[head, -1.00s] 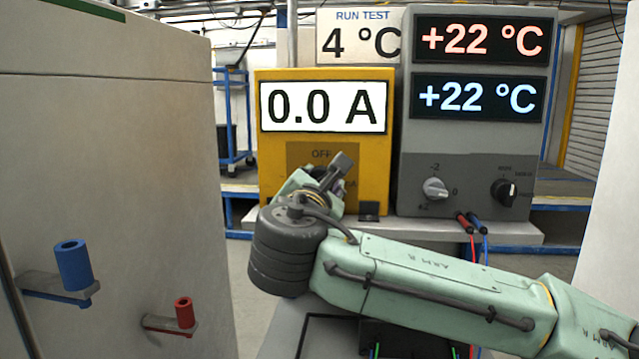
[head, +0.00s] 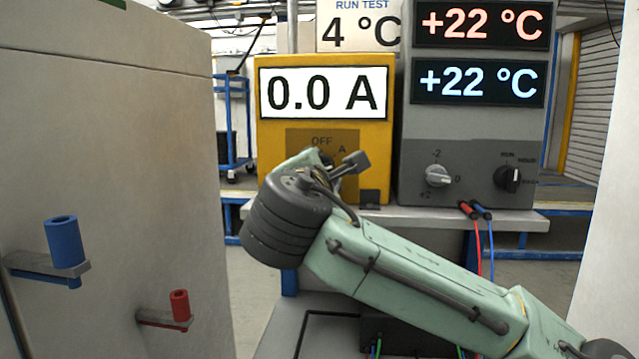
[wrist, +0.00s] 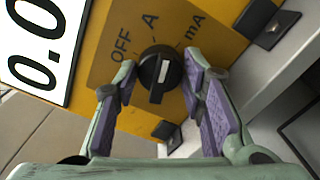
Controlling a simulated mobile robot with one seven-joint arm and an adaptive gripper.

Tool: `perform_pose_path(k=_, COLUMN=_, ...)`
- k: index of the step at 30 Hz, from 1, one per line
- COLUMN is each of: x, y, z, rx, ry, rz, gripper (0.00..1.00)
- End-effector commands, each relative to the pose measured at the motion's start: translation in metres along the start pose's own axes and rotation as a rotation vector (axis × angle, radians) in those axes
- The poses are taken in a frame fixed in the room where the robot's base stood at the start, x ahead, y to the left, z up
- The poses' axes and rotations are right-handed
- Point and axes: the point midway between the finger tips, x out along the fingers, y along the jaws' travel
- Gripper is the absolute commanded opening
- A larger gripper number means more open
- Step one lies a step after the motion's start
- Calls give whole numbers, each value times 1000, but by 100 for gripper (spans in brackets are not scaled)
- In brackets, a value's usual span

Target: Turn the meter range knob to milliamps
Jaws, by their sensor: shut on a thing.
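The yellow meter (head: 265,165) stands on a bench and its display (head: 323,92) reads 0.0 A. Its black range knob (wrist: 160,72) shows in the wrist view, on a brown panel marked OFF, A and mA. The knob's white mark seems to point up, roughly toward A. My gripper (wrist: 162,72) is at the panel with one finger on each side of the knob, shut on it. In the head view my gripper (head: 335,165) and wrist hide the knob and the mA label.
Right of the meter is a grey unit (head: 470,155) with two temperature displays and two knobs. Red and blue plugs (head: 473,210) with cables lie at the bench edge (head: 420,215). A large pale cabinet (head: 110,150) with blue and red fittings fills the left side.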

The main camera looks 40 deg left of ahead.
Motion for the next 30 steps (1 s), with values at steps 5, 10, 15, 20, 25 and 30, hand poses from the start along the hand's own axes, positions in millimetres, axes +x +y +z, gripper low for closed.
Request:
perform_pose_path(k=5, x=0, y=-4, z=-3, rx=155, ry=3, rz=-3, gripper=9)
perform_pose_path(k=10, x=0, y=-3, z=-2, rx=279, ry=3, rz=-3, gripper=9)
perform_pose_path(k=15, x=0, y=-3, z=-2, rx=369, ry=2, rz=-3, gripper=9)
perform_pose_path(k=20, x=0, y=-2, z=-1, rx=423, ry=1, rz=-4, gripper=9)
perform_pose_path(k=25, x=0, y=-2, z=-1, rx=450, ry=1, rz=-4, gripper=9)
perform_pose_path(k=30, x=0, y=-2, z=-1, rx=458, ry=1, rz=-3, gripper=9)
